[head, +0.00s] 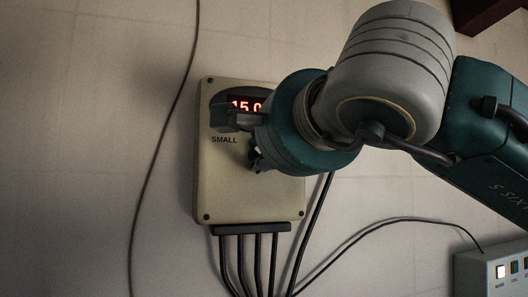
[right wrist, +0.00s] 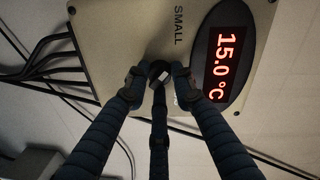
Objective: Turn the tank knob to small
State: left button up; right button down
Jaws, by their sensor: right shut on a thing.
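A beige tank control box (head: 215,185) hangs on the wall, with a red lit display (head: 245,105) partly hidden by my right gripper. The word SMALL (head: 224,140) is printed on the box face left of my gripper. The dark round knob (right wrist: 158,70) shows between my fingers in the right wrist view; in the head view it is hidden. My right gripper (right wrist: 158,88) is shut on the knob, fingers around it. The knob's pointer direction is not clear. My left gripper is not in view.
Several black cables (head: 248,262) run down from a dark strip under the box. A thin cable (head: 160,150) hangs on the wall to the left.

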jog(key=c, duration=1.5)
grip_release()
jog(key=shift+d+r, duration=0.1)
jog(key=shift+d, duration=0.05)
jog(key=shift+o, duration=0.2)
jog(key=f+v, duration=0.1)
jog(key=v, duration=1)
jog(key=shift+s+d+r, duration=0.2)
jog(key=shift+s+r, duration=0.2)
jog(key=shift+r, duration=0.1)
